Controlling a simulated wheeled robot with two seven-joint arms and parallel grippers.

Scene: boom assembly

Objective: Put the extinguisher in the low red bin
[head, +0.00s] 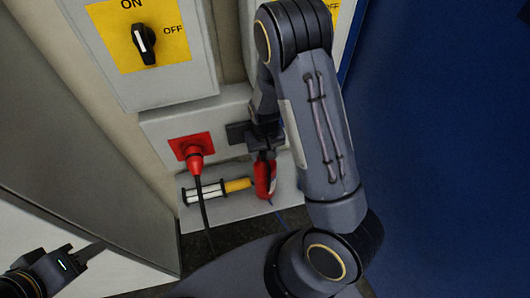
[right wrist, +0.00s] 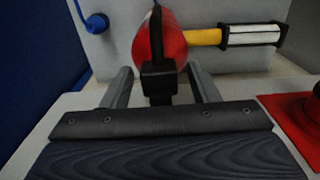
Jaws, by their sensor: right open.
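The red extinguisher (head: 265,177) stands on the low grey shelf (head: 228,208) in the head view. In the right wrist view the extinguisher (right wrist: 160,38) shows its red body and dark top fitting. My right gripper (head: 264,150) is at its top. In the right wrist view the right gripper's two fingers (right wrist: 160,85) are apart, one on each side of the dark fitting, with gaps to it. My left gripper (head: 85,255) is at the lower left of the head view, far from the extinguisher; its jaw state is unclear. No low red bin is in view.
A yellow and white cylindrical tool (head: 215,190) lies beside the extinguisher. A red plug (head: 195,158) with a black cable sits in a red socket plate left of my right gripper. A switch box (head: 150,45) is above. A blue wall (head: 450,150) stands at right.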

